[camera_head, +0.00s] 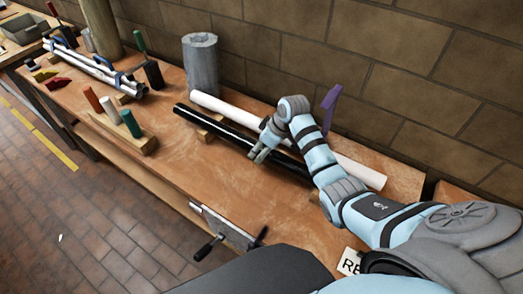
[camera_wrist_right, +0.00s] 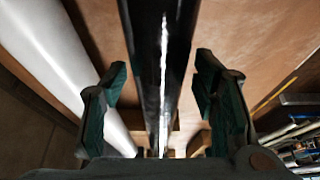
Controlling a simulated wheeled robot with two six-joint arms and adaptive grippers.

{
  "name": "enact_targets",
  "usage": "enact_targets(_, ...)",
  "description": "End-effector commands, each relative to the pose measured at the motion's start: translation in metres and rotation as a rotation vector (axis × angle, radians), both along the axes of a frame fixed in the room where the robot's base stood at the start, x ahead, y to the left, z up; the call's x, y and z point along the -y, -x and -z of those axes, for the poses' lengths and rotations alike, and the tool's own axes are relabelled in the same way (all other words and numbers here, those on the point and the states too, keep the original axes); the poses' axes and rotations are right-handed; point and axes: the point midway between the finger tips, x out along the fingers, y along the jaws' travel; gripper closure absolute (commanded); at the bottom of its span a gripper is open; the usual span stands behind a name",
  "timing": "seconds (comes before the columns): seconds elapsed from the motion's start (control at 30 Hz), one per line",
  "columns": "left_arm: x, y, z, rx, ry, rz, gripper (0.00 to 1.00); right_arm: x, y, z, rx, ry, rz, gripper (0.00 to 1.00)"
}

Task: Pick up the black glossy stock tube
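The black glossy stock tube (camera_head: 222,130) lies along the wooden workbench, raised on wooden supports. My right gripper (camera_head: 260,152) is at the tube near its middle, seen from above. In the right wrist view the tube (camera_wrist_right: 158,60) runs between the two open fingers of my right gripper (camera_wrist_right: 162,100), with a visible gap to each finger. I cannot tell how deep the tube sits between them. My arm hides part of the tube's right end in the head view. My left gripper is not in view.
A white tube (camera_head: 350,172) lies parallel behind the black one, close to my right gripper. A grey cylinder (camera_head: 201,66) stands behind, near a brick wall (camera_head: 350,40). A block with coloured handles (camera_head: 130,125) and a vise (camera_head: 222,228) are on the bench (camera_head: 190,165).

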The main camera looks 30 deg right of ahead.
Motion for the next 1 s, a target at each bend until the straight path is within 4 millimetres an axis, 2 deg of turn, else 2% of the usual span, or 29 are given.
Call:
enact_targets(0.03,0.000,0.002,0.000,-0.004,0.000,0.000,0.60,0.000,0.000,0.000,0.000,0.000,0.000,0.59)
enact_targets(0.3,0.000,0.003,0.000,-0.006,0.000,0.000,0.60,0.000,0.000,0.000,-0.001,-0.001,0.001,1.00)
enact_targets(0.67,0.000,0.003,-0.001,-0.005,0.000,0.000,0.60,0.000,0.000,-0.005,0.003,-0.002,0.000,1.00)
enact_targets(0.87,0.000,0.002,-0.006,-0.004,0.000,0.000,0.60,0.000,-0.001,-0.035,0.005,0.000,0.000,1.00)
enact_targets(1.0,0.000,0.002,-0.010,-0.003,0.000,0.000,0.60,0.001,-0.002,-0.073,0.008,0.001,0.001,1.00)
